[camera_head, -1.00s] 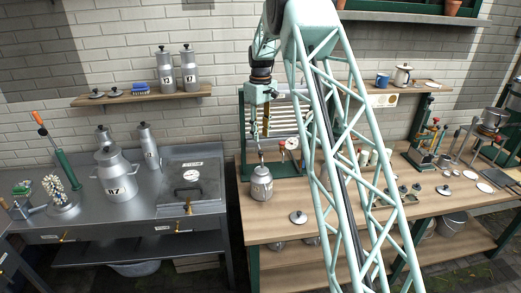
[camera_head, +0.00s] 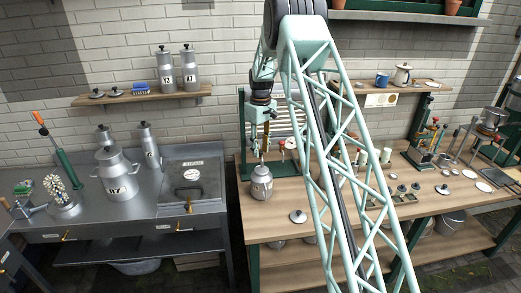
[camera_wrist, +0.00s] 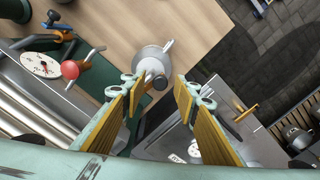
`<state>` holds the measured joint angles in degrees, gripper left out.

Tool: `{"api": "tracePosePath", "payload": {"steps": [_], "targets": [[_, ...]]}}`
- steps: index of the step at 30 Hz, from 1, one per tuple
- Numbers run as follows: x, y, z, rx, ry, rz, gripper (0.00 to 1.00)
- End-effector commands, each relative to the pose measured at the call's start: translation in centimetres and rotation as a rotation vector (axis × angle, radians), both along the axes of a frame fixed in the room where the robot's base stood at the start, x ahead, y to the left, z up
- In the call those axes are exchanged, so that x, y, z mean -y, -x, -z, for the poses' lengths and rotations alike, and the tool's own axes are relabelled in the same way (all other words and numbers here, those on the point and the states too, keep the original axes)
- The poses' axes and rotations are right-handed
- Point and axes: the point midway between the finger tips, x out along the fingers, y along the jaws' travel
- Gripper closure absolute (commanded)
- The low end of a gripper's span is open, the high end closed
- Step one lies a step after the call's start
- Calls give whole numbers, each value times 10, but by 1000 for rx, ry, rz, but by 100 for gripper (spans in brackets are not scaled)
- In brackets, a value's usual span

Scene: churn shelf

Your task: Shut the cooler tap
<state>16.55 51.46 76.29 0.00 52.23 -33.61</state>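The cooler (camera_head: 284,117) is a ribbed pale panel in a green frame on the wooden bench, partly behind my arm. At its front are a round white gauge (camera_head: 291,143) and a red knob. A metal can (camera_head: 261,183) stands upright below my gripper (camera_head: 260,147). My gripper (camera_wrist: 158,92) is open and empty, its yellow-padded fingers apart above the can (camera_wrist: 152,62).
A round lid (camera_head: 298,216) lies on the bench in front of the can. The steel counter (camera_head: 152,203) at left bears a large churn (camera_head: 116,174) and a steam box (camera_head: 192,178). Small cups and tools crowd the bench's right side.

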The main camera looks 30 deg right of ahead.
Motion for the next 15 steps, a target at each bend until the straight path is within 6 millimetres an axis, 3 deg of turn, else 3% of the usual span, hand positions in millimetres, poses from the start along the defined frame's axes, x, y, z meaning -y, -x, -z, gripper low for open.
{"api": "tracePosePath", "payload": {"steps": [5, 15], "targets": [[0, 0, 0, 0, 0, 0, 72], [0, 0, 0, 0, 0, 0, 100]]}}
